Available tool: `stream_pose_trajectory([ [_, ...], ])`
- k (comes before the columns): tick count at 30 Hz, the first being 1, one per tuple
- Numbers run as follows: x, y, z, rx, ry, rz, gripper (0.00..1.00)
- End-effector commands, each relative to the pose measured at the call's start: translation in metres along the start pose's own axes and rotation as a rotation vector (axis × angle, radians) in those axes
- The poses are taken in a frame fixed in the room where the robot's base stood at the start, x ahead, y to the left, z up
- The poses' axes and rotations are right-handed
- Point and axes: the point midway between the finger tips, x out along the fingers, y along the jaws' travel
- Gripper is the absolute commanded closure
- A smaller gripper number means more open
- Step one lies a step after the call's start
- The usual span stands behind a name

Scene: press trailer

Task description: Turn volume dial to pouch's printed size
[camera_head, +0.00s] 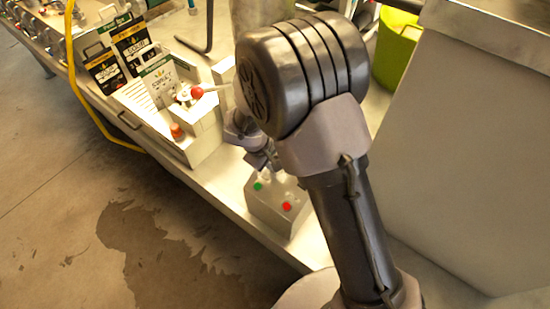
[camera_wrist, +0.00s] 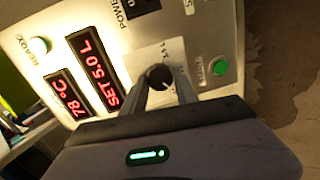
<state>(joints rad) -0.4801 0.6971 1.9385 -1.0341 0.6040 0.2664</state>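In the wrist view, the volume dial (camera_wrist: 158,75) is a small dark round knob on a pale plate of the control panel (camera_wrist: 192,50). The fingers of my gripper (camera_wrist: 163,80) stand on either side of the dial and appear to touch it. The red display (camera_wrist: 99,75) beside the dial reads SET 5.0 L. In the head view, several pouches stand at the left: two black ones (camera_head: 134,45) and a pale one with a green top (camera_head: 159,83). Their printed sizes are too small to read surely. My arm hides much of the middle.
Another display (camera_wrist: 66,94) reads 78 °C. A green light (camera_wrist: 38,47) marked READY and a green button (camera_wrist: 219,66) are on the panel.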

Motion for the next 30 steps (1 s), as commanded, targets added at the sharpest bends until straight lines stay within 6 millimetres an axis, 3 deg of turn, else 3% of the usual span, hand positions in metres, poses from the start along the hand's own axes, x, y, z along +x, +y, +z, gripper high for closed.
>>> stream_pose_trajectory([
  [14,-0.0012,0.0,-0.0003,-0.116,-0.008,0.004,1.0],
  [30,-0.002,-0.0014,-0.0006,-0.608,-0.041,0.02,1.0],
])
